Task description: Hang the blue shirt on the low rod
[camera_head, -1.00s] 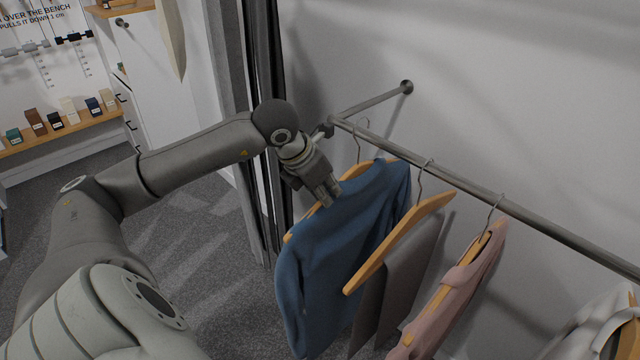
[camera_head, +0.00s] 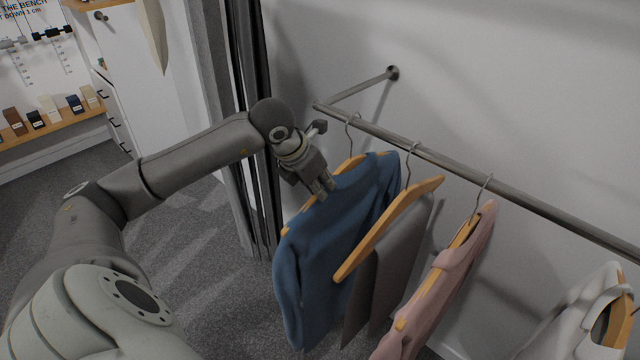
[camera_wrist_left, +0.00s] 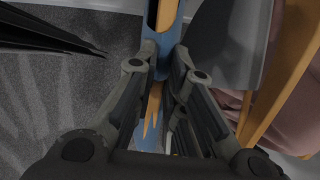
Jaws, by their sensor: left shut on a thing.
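The blue shirt (camera_head: 335,240) is on a wooden hanger at the left end of the low rod (camera_head: 500,198) in the head view. Its metal hook (camera_head: 351,133) meets the rod there; I cannot tell for sure whether the rod bears it. My left gripper (camera_head: 324,187) is shut at the shirt's near shoulder. In the left wrist view, blue cloth and wood show between the fingers (camera_wrist_left: 163,62), with the shirt (camera_wrist_left: 150,134) below. My right gripper is not in view.
A grey garment (camera_head: 391,262) on a wooden hanger is close to the right of the shirt. A pink garment (camera_head: 455,268) and a white one (camera_head: 570,335) hang further right. A dark curtain (camera_head: 250,110) stands left of the rod, and the wall is behind it.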

